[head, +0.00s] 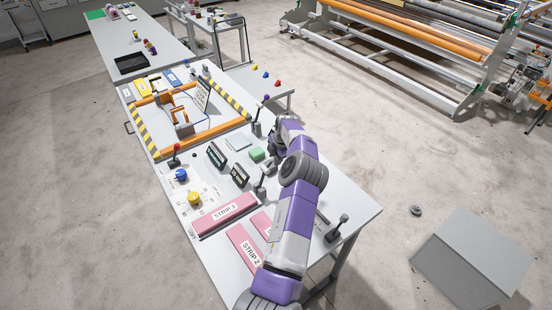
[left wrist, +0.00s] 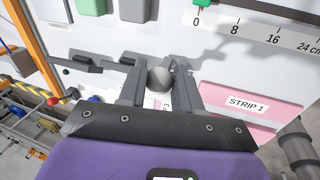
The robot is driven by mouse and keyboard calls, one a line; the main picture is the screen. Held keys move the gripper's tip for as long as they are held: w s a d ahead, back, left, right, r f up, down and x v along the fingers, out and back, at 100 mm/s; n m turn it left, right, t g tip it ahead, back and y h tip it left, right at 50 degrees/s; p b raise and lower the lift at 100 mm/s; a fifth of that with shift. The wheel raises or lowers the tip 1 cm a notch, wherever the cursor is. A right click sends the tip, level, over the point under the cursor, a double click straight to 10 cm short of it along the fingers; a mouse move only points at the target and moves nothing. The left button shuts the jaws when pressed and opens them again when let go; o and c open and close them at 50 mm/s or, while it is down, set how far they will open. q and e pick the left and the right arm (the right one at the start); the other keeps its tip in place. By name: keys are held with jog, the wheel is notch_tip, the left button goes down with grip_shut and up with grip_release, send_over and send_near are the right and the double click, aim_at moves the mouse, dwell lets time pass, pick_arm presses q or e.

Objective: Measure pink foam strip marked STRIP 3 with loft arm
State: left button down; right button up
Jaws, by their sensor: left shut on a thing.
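The pink foam strip marked STRIP 3 (head: 225,213) lies flat on the near part of the table, its label facing up. In the left wrist view only the end of its label (left wrist: 165,104) shows between my fingers. My left gripper (head: 268,166) is shut on a grey ball knob (left wrist: 158,80), which sits between the fingertips. The knob's arm or post is mostly hidden, so I cannot tell whether it touches the strip. The strips marked STRIP 2 (head: 248,252) and STRIP 1 (left wrist: 246,104) lie nearby. My right gripper is not in view.
Two dark displays (head: 216,155) stand beyond the strip. A yellow knob (head: 194,198), a blue knob (head: 181,175), a red-topped lever (head: 175,149) and a green block (head: 256,154) are close by. A grey-knobbed lever (head: 342,219) stands at the right edge. An orange frame (head: 180,128) lies farther back.

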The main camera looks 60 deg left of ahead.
pick_arm(q)
jog(key=shift+w+d+f, duration=0.2)
jog(key=shift+w+f, duration=0.1)
jog(key=c, duration=1.2)
grip_release()
jog(key=o, duration=0.4)
jog(key=shift+w+a+f, duration=0.2)
jog(key=shift+w+a, duration=0.05)
jog(key=shift+s+d+r, duration=0.15)
jog(key=shift+s+r, duration=0.05)
jog(key=shift+r, duration=0.25)
jog(key=b+v, duration=0.1)
jog(key=v, duration=0.6)
jog(key=shift+w+f, duration=0.1)
jog(key=shift+w, duration=0.05)
